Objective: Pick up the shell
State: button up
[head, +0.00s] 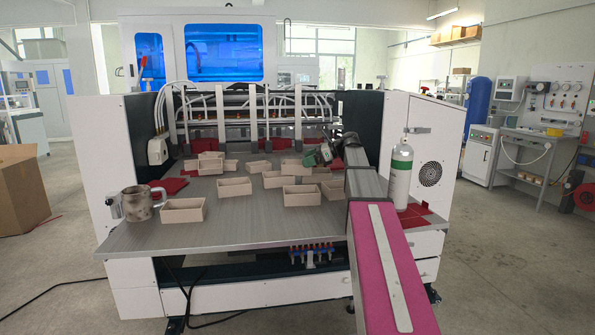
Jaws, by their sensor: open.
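Several beige open-topped box shells stand on the grey metal table of the machine. One shell (183,211) is at the front left, another (235,188) is behind it, and one (301,196) is near the middle. Smaller ones sit farther back, such as a shell (274,180) and a shell (208,165). I cannot tell which one is meant. My arm reaches from the front right over the table. My gripper (318,157) is small and dark at the back middle, above or beside the rear shells. It is open; its fingertips are hard to make out.
A white and green bottle (400,175) stands at the right, near a red sheet (420,216). Red pieces (170,187) lie on the left. White machine housings flank the table. The table front (255,232) is clear.

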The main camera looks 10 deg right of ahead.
aim_at(289, 167)
jog(key=shift+x, duration=1.55)
jog(key=shift+f, duration=0.1)
jog(key=c, duration=0.6)
jog(key=shift+c, duration=0.2)
